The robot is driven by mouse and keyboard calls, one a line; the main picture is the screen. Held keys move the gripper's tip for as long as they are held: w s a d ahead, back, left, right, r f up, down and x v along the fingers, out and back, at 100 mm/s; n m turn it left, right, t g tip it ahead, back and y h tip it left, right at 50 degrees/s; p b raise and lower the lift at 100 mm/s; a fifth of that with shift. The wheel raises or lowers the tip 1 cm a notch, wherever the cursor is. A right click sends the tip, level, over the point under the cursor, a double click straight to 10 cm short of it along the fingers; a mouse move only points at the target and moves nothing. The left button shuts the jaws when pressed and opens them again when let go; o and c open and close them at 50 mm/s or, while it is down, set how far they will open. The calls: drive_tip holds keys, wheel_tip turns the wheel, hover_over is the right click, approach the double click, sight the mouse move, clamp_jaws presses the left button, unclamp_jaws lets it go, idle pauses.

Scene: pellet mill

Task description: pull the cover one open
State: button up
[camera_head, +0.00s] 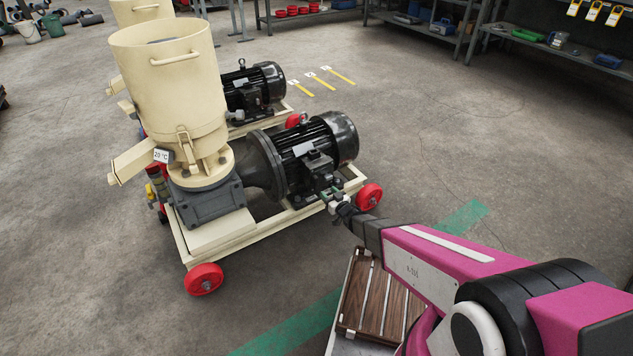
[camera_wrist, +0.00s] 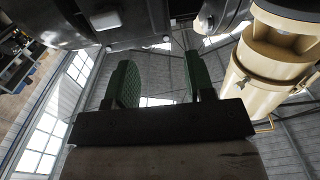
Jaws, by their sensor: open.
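A cream pellet mill (camera_head: 170,85) stands on a wheeled frame, with a black finned motor (camera_head: 325,140) on its right. A dark box (camera_head: 317,165) sits on the motor's near side; I cannot tell for sure whether it is cover one. My gripper (camera_head: 331,194) is just below and right of that box. In the wrist view, the green-padded fingers of my gripper (camera_wrist: 160,75) are apart with nothing seen between them. A dark surface (camera_wrist: 110,22) with a small pale patch lies beyond the fingertips; I cannot tell whether they touch it.
A red wheel (camera_head: 368,196) of the frame is close to my gripper. A second black motor (camera_head: 254,88) stands behind. A slatted wooden surface (camera_head: 380,300) lies below my arm. Shelves (camera_head: 560,50) line the back right, and the floor (camera_head: 440,130) between is clear.

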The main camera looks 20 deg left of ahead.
sight(317, 181)
drive_tip(key=x, duration=1)
drive_tip(key=shift+w, duration=0.2)
drive_tip(key=shift+c, duration=0.3)
clamp_jaws()
